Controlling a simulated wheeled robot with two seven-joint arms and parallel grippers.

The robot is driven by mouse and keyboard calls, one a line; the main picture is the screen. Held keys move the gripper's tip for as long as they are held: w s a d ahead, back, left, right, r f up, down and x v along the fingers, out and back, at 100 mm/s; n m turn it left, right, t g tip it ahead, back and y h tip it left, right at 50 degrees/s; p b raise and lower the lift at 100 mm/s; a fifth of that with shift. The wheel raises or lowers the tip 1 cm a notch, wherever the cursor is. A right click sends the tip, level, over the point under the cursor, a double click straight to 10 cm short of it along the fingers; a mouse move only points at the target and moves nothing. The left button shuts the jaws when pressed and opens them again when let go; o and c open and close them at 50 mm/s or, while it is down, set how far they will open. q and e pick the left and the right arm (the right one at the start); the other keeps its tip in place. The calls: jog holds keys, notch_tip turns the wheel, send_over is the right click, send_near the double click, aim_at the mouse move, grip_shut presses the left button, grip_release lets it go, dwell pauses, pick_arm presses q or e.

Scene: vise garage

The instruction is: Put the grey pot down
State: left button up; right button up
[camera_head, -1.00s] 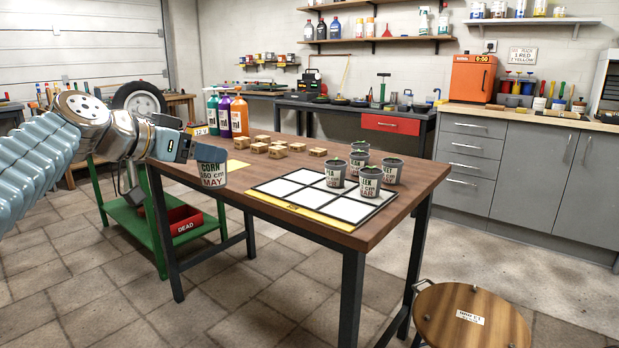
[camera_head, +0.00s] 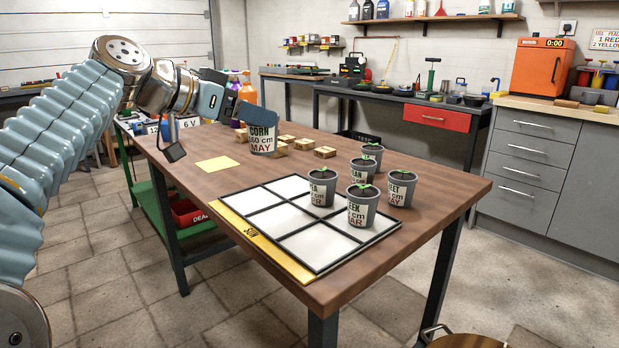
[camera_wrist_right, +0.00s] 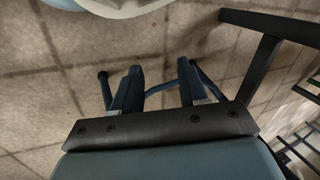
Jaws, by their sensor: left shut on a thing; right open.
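The grey pot (camera_head: 263,138), labelled CORN, 60 cm and MAY, is in my left gripper (camera_head: 255,116) in the head view. The gripper is shut on its upper part, and its fingers cover the pot's rim. The pot is upright at the back left of the wooden table (camera_head: 190,165); I cannot tell whether its base touches the top. A black-framed grid of white cells (camera_head: 270,212) lies on the table, with several labelled grey seedling pots (camera_head: 362,208) on and behind it. My right gripper (camera_wrist_right: 160,85) is open and empty above the floor in the right wrist view.
Small wooden blocks (camera_head: 325,152) lie right of the held pot. A yellow card (camera_head: 217,164) lies on the table to its left. Bottles (camera_head: 247,90) stand behind my left gripper. A round wooden stool (camera_head: 466,341) is at the bottom right. The table's left front is clear.

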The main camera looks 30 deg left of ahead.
pick_arm(q)
jog(key=shift+w+a+f+p, duration=0.15)
jog(key=shift+w+a+f, duration=0.2)
jog(key=shift+w+f, duration=1.9)
jog(key=shift+w+a+f+p, duration=0.2)
jog(key=shift+w+a+f, duration=0.2)
jog(key=shift+w+f, duration=1.85)
jog(key=shift+w+a+f+p, duration=0.15)
jog(key=shift+w+a+f, duration=0.2)
jog(key=shift+w+f, duration=1.9)
jog(key=shift+w+r, duration=0.2)
jog(key=shift+r, duration=0.1)
jog(key=shift+f, duration=0.2)
jog(key=o, duration=1.1)
jog(key=shift+r, duration=0.1)
